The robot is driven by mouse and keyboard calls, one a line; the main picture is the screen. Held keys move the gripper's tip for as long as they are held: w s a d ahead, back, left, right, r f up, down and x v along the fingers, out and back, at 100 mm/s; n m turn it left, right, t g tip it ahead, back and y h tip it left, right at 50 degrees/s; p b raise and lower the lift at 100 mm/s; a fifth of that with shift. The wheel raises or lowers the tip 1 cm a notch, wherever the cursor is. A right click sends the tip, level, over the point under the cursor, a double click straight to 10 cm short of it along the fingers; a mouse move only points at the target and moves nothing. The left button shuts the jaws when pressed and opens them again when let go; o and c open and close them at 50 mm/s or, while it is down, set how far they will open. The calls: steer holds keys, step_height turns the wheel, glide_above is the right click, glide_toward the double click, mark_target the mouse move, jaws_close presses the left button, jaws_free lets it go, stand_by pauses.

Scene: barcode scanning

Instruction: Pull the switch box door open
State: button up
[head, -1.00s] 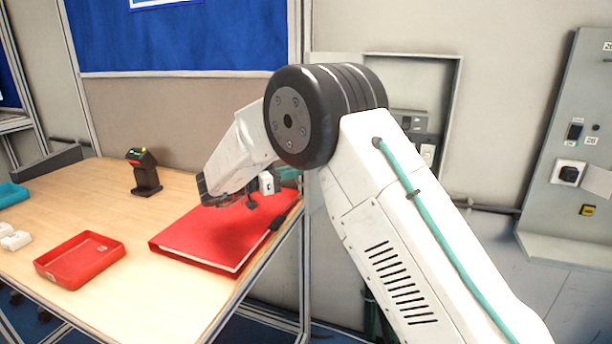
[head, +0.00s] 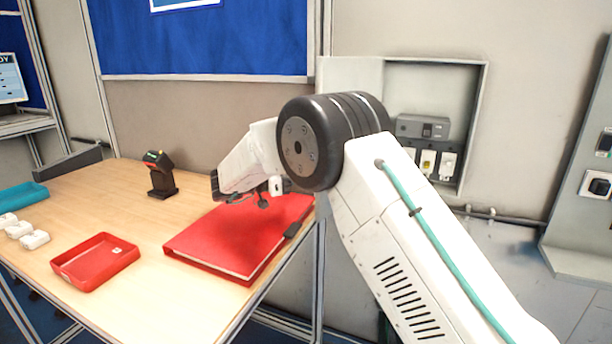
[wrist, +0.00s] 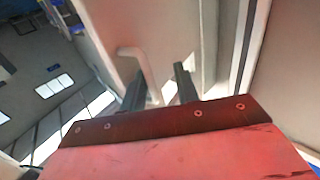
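The switch box (head: 472,130) is a recess in the wall right of centre in the head view, with grey and white switches inside. Its door (head: 350,76) is a pale panel standing open on the left side of the recess, partly hidden by my arm. In the wrist view a pale bent handle (wrist: 136,54) stands out from a light panel. My gripper (wrist: 158,85) has its two dark fingers apart, with the handle's lower part showing near the gap between them. I cannot tell whether they touch it. The fingers are not clear in the head view.
A wooden table (head: 120,200) at left holds a red binder (head: 235,240), a red tray (head: 95,262), a black scanner (head: 160,178) and small white items. A grey panel (head: 580,220) with switches is at far right. Floor is visible between them.

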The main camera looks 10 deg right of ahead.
steer(key=a, duration=0.8)
steer(key=shift+s, duration=0.45)
steer(key=shift+a, duration=0.1)
